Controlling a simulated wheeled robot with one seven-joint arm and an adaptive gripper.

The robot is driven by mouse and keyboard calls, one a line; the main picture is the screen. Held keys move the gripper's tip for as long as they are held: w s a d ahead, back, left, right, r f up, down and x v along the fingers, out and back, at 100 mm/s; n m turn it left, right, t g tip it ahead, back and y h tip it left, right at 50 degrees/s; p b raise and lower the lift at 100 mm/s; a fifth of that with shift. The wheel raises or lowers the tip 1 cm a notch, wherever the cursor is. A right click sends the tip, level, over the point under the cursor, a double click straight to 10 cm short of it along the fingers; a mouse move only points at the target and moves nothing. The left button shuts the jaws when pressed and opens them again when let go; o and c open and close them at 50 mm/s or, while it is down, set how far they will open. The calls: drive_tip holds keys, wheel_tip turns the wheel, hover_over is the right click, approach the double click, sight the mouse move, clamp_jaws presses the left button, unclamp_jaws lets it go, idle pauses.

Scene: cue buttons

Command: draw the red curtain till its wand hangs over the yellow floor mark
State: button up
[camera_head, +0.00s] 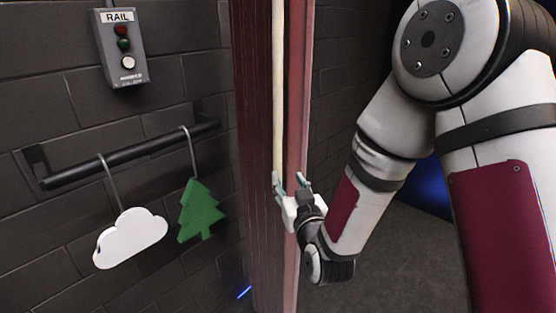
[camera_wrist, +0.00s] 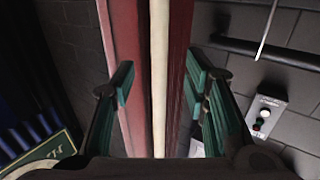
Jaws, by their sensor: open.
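The red curtain (camera_head: 260,120) hangs in upright folds in the middle of the head view. Its pale wand (camera_head: 279,90) hangs vertically along the curtain's edge. In the wrist view the wand (camera_wrist: 159,75) runs between my open fingers, with curtain folds on both sides. My gripper (camera_head: 291,183) is at the wand's height beside the curtain, its fingertips on either side of the wand. The fingers also show apart in the wrist view (camera_wrist: 160,85). I see a gap between each finger and the wand. The yellow floor mark is not visible in either view.
A grey box labelled RAIL (camera_head: 122,48) with red, green and white buttons is on the dark brick wall. A black bar (camera_head: 130,153) below it holds a white cloud (camera_head: 131,238) and a green tree (camera_head: 200,211). Dark floor (camera_head: 400,260) shows at right.

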sight(279, 162)
drive_tip(key=x, duration=1.1)
drive_tip(key=shift+w+a, duration=0.1)
drive_tip(key=shift+w, duration=0.2)
clamp_jaws()
